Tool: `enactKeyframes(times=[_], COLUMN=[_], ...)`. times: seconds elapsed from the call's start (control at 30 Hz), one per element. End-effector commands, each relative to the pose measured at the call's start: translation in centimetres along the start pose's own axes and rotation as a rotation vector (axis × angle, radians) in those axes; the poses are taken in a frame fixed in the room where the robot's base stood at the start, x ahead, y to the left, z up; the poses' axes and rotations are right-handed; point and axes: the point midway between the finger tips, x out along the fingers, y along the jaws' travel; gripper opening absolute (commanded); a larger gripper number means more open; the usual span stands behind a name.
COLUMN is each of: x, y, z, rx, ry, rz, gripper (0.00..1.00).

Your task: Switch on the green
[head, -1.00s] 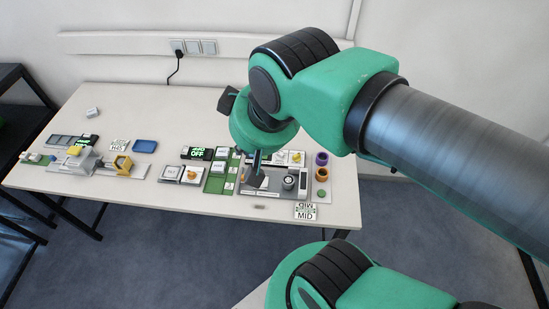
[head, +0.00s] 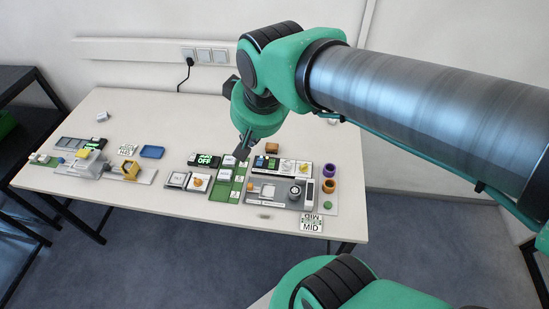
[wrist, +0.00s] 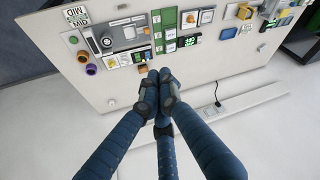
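A green panel (head: 222,190) with white square pieces stands mid-table; it also shows in the wrist view (wrist: 170,18). A black display (head: 204,160) with lit green text reading OFF is at its far left; it appears in the wrist view (wrist: 188,42). A small round green piece (head: 328,205) lies on the right. My gripper (head: 241,154) hangs above the far right part of the green panel, apparently clear of it. In the wrist view its blue fingers (wrist: 157,78) are drawn together with nothing visible between them. Contact below the fingertips cannot be judged.
A grey device panel (head: 265,201) is right of the green one, with purple (head: 329,170) and orange (head: 328,186) rings beyond. A MID card (head: 311,224) is at the front edge. Parts and a blue tray (head: 152,152) are left. The back of the table is mostly clear.

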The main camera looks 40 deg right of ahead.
Motion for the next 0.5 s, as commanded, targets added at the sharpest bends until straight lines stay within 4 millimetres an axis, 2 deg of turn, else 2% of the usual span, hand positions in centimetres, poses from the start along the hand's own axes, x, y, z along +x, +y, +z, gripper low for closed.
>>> enactKeyframes(times=[0.03,0.2,0.5], x=[1.2,4.5,11.2], y=[0.5,2.0,5.4], z=[-0.6,-2.9,-6.1], rx=[0.021,0.099,0.234], ry=[-0.015,-0.046,-0.101], rz=[0.009,0.036,0.084], gripper=[0.00,0.00,0.00])
